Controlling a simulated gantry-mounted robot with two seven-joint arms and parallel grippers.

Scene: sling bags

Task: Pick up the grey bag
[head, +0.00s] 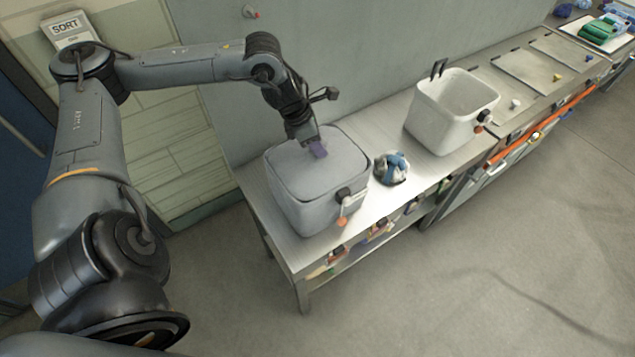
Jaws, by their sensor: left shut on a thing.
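The grey bag (297,205) is a boxy, soft-edged bag with a closed top, standing upright on the near left end of the metal table. A dark clip with an orange-tipped tag shows on its right side. The exact grip is too small to see clearly. The bag appears to rest on the table. My right gripper is not in view.
A pale open-topped bag (441,122) with a dark handle stands farther along the metal table (385,212). A wall runs close behind. Several small items hang along the table's front edge. Open floor lies in front.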

